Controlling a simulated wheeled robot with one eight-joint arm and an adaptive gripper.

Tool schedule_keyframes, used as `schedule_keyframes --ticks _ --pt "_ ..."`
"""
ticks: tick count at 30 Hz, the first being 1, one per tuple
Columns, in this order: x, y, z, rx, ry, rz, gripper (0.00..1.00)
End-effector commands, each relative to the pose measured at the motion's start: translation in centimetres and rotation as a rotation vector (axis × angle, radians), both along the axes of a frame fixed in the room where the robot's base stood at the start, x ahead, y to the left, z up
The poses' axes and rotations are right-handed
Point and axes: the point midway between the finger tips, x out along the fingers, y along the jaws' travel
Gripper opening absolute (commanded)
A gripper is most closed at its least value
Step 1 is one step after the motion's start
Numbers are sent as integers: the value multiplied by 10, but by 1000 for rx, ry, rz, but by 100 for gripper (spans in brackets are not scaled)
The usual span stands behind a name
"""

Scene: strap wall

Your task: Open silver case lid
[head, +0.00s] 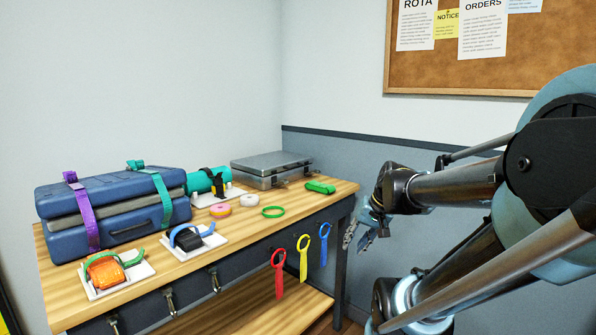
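The silver case (270,170) sits at the far right corner of the wooden bench, against the wall. Its lid (271,162) lies flat and closed on the case body. The latches are too small to make out. My gripper (358,240) hangs in the air to the right of the bench, beyond its right edge and apart from the case. Its fingers point down and to the left, look spread, and hold nothing that I can see.
The bench top (335,193) also bears a strapped blue case (120,205), a teal roll (207,180), tape rings (273,211), a green strap bundle (320,187) near the silver case, and two buckle plates.

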Motion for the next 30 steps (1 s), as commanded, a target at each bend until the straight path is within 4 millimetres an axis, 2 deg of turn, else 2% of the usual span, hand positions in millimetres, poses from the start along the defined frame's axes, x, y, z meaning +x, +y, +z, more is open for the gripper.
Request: schedule_keyframes --ticks 1,6,15,24,30 --pt "18 9 10 50 -13 -15 28" --pt "71 36 40 227 -52 -64 28" --pt "171 68 91 541 -110 -166 28" --pt "265 77 132 838 -150 -275 28" --pt "301 74 145 958 -162 -321 28"
